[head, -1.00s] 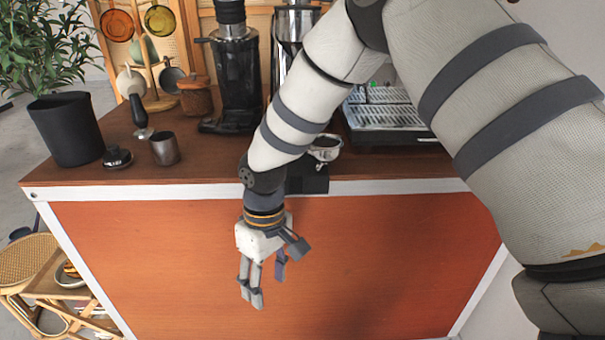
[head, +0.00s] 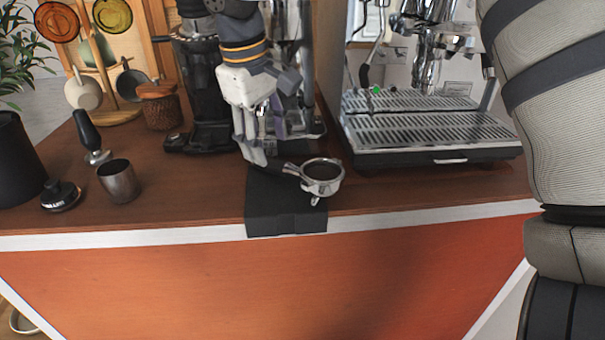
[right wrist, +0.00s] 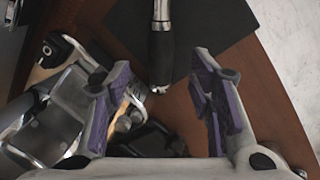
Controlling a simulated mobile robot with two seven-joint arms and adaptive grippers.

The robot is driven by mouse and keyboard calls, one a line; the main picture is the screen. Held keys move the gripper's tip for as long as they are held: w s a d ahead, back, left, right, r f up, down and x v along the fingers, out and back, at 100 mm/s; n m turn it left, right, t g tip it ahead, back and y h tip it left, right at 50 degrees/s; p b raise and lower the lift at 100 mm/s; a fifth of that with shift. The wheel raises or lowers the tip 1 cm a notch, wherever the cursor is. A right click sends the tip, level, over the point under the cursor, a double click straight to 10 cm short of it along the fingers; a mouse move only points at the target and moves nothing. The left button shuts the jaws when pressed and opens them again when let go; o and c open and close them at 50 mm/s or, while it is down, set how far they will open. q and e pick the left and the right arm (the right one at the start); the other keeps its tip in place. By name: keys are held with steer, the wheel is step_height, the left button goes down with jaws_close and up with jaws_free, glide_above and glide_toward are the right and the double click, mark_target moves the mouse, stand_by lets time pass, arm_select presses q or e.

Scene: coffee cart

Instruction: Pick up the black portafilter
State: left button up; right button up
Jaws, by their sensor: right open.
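The portafilter (head: 321,178) has a round metal basket with dark contents and a spout below. My right gripper (head: 266,135) is open, behind and left of the basket in the head view. In the right wrist view, its purple-padded fingers (right wrist: 161,85) are on either side of the handle's end, with nothing held. My left gripper is not in view.
A grinder (head: 200,95) stands behind the gripper. The espresso machine's drip tray (head: 430,125) is to the right.

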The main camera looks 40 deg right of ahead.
mark_target(270, 158)
steer(key=f, duration=0.5)
steer(key=shift+w+d+f, duration=0.15)
steer(key=shift+w+d, duration=0.2)
steer(key=shift+d, duration=0.05)
jaws_close()
